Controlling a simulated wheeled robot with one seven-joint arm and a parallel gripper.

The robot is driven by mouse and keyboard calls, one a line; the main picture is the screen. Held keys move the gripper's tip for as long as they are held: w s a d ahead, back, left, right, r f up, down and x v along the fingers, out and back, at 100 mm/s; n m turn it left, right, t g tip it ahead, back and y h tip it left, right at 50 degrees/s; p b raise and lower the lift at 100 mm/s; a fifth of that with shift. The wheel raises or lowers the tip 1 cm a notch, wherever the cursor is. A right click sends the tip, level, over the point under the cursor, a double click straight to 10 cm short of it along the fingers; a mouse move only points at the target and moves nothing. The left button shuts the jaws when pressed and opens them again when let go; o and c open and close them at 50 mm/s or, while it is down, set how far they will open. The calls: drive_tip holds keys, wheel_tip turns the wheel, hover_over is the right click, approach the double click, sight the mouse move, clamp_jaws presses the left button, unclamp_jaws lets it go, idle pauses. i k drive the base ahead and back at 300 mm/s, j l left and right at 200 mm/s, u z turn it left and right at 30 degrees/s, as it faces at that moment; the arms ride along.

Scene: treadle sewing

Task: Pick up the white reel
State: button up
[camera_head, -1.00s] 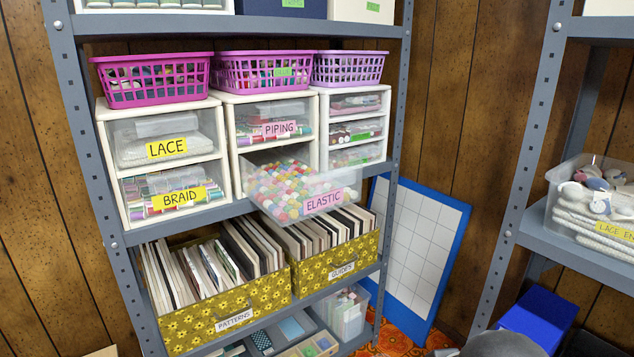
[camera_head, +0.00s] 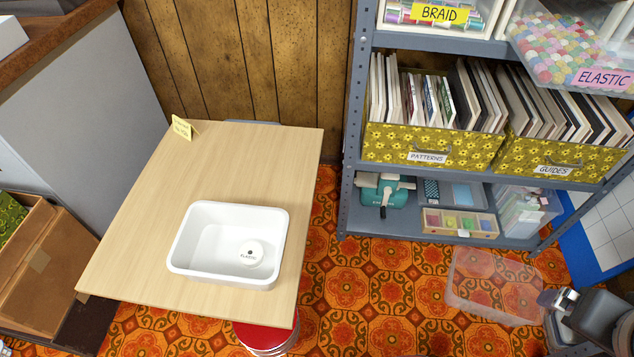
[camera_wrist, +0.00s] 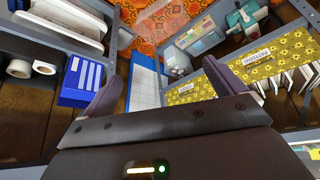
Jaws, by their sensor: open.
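A white reel (camera_head: 250,252), a flat disc with a dark centre hole and small lettering on its face, lies inside a white tub (camera_head: 183,236). It rests toward the tub's right side. The tub stands on a pale wooden table (camera_head: 170,190). My gripper shows at the lower right edge of the head view (camera_head: 560,300), far to the right of the tub. In the wrist view my gripper (camera_wrist: 160,88) has its two fingers wide apart with nothing between them. That view faces the shelves and floor, and the tub does not show there.
A yellow folded card (camera_head: 183,128) stands at the table's back left. A red-topped stool or tin (camera_head: 265,337) sits under the front edge. A grey shelf unit (camera_head: 400,215) stands right, with the elastic drawer (camera_head: 560,60) pulled out. A clear bin (camera_head: 495,287) is near my gripper.

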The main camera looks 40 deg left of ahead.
sight(251, 255)
drive_tip(key=i+j+u, duration=0.1)
drive_tip(key=u, duration=2.55)
